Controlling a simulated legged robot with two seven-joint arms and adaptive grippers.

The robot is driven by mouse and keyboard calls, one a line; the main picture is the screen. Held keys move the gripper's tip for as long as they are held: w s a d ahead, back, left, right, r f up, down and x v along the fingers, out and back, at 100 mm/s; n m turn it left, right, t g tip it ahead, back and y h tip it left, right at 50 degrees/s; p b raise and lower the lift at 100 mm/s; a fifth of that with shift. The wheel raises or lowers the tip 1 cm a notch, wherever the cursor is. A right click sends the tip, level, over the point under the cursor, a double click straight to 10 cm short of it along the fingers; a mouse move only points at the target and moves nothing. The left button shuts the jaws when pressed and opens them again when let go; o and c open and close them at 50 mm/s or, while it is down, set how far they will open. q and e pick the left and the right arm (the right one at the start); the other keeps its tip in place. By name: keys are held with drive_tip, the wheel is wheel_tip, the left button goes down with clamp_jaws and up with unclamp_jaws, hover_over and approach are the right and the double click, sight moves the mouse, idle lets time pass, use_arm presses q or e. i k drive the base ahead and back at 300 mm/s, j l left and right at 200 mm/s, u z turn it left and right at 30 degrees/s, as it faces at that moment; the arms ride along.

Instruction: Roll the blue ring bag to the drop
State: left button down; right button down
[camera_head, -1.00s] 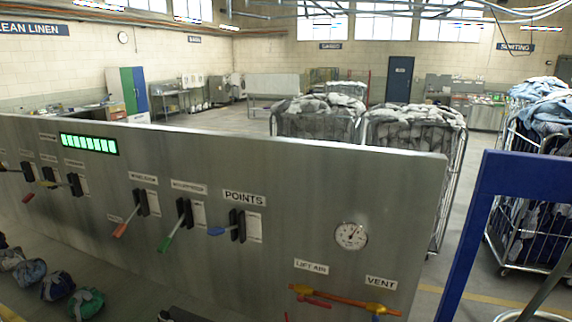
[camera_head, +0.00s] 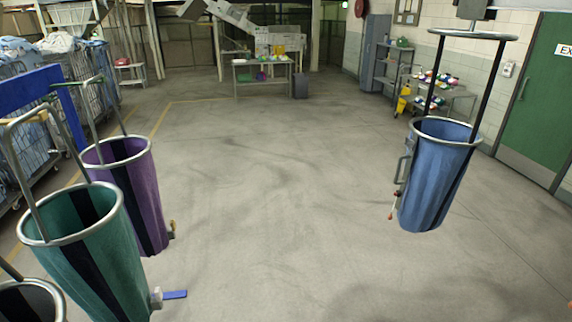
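A blue ring bag (camera_head: 436,185) hangs upright at the right, apart from the others. A metal ring (camera_head: 436,130) holds its mouth open, and dark straps rise to a wider ring (camera_head: 472,35) under an overhead fitting. A handle and a small red-tipped lever show on its left side. A purple bag (camera_head: 135,195) and a green bag (camera_head: 90,255) hang at the left, with part of a dark bag (camera_head: 30,302) in the bottom left corner. Neither of my grippers is in view. I cannot make out which place is the drop.
Bare floor (camera_head: 280,200) lies between the left bags and the blue bag. Loaded cage trolleys (camera_head: 20,120) and a blue post (camera_head: 62,105) stand at the left. A table (camera_head: 262,72) is at the back, and a cart (camera_head: 440,92) and green door (camera_head: 535,100) are at the right.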

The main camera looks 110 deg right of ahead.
sight(441, 150)
drive_tip(key=z, duration=4.55)
drive_tip(key=i+z, duration=0.1)
drive_tip(key=i, duration=0.15)
